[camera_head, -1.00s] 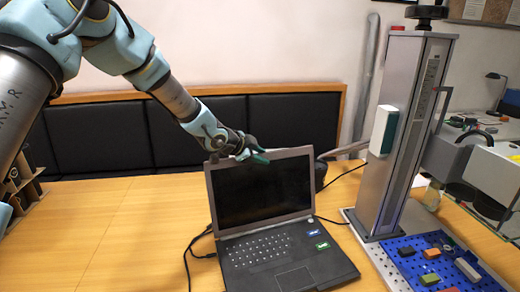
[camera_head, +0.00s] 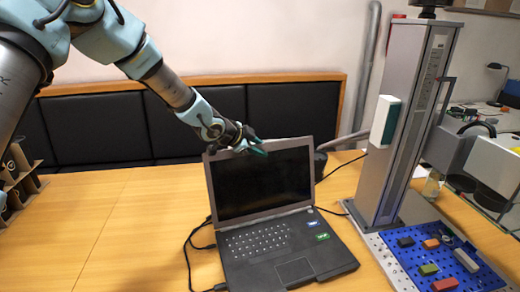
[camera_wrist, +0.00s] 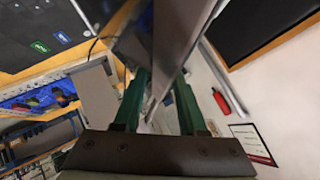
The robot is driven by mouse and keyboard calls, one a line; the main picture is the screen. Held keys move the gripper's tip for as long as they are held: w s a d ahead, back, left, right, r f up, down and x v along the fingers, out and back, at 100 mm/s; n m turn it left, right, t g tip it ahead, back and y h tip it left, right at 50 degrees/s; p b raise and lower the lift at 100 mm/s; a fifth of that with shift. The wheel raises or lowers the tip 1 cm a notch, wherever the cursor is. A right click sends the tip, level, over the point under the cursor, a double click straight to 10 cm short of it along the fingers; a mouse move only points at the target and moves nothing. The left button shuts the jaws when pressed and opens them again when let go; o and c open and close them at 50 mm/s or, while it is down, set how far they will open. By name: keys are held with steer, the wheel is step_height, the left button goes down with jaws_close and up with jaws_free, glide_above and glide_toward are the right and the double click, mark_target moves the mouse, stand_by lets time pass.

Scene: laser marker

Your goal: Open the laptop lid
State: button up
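The black laptop (camera_head: 290,262) sits on the wooden table with its lid (camera_head: 262,185) raised and tilted back; the dark screen and keyboard face the head camera. My gripper (camera_head: 258,146) is at the top edge of the lid, near its middle. In the wrist view, the two green fingers of my gripper (camera_wrist: 160,105) stand apart, with the lid edge (camera_wrist: 168,55) running between them. The fingers look open around the lid; whether either touches it, I cannot tell. Part of the laptop base (camera_wrist: 40,30) shows at the upper left of the wrist view.
The laser marker's tall column (camera_head: 402,120) stands right of the laptop, with a blue perforated plate (camera_head: 420,245) holding several small blocks. Black cables (camera_head: 188,255) lie left of the laptop. A padded bench back (camera_head: 100,125) runs behind. The table's left side (camera_head: 110,235) is mostly clear.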

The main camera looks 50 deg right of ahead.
steer(key=v, duration=1)
steer(key=shift+b, duration=0.4)
steer(key=shift+a+f, duration=0.1)
